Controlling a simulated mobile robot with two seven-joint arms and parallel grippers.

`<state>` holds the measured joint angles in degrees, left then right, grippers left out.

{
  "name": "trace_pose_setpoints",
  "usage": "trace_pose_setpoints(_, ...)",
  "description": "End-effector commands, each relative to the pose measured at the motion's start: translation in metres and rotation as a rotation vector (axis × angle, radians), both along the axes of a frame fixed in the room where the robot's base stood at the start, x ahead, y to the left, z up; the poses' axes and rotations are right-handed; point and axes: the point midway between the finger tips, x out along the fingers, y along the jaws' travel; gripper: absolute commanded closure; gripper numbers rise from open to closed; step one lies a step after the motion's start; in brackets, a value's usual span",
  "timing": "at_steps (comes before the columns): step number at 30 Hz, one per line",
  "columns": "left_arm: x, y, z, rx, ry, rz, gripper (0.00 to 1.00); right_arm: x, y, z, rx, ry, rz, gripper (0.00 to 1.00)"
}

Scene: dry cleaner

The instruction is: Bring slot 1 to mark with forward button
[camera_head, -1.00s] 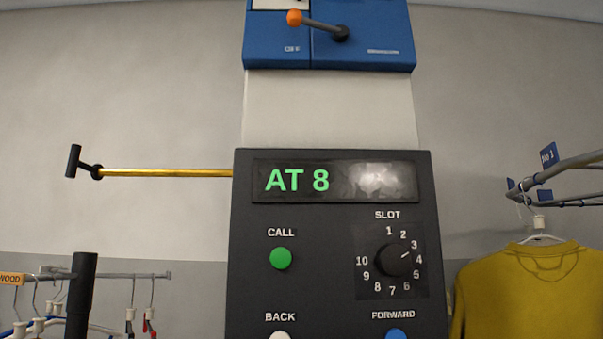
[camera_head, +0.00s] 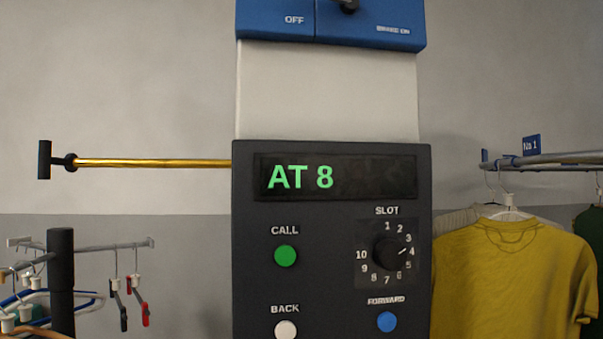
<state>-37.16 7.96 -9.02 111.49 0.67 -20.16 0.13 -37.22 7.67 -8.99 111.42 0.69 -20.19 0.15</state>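The dark control panel (camera_head: 332,220) stands in the middle of the head view. Its display (camera_head: 335,178) reads AT 8 in green. The blue forward button (camera_head: 386,321) is at the lower right of the panel, under its FORWARD label. The slot dial (camera_head: 389,252) has a light pointer line aimed near 4. The green call button (camera_head: 285,256) and the white back button (camera_head: 285,330) are on the left side. A blue tag marked No 1 (camera_head: 531,145) sits on the rail (camera_head: 545,160) at the right. Neither of my grippers is in view.
A yellow shirt (camera_head: 505,285) hangs from the rail at the right, with other garments behind it. A yellow bar (camera_head: 155,163) extends left from the panel. A rack with hangers (camera_head: 60,275) stands at lower left. A blue box (camera_head: 330,22) is above the panel.

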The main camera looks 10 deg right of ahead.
Motion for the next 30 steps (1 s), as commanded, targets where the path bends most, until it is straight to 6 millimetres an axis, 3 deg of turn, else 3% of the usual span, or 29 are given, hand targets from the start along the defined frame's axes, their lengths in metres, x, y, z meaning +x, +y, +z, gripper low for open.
trace_pose_setpoints(1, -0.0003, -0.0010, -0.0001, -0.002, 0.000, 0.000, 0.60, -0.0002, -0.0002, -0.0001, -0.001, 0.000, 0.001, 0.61)
trace_pose_setpoints(3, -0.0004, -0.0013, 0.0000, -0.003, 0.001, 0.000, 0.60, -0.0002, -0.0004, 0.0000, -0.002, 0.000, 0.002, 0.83)
trace_pose_setpoints(5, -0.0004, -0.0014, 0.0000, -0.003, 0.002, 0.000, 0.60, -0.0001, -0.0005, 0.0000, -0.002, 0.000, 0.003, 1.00)
trace_pose_setpoints(30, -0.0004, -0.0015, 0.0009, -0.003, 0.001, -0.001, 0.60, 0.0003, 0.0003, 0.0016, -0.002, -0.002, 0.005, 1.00)
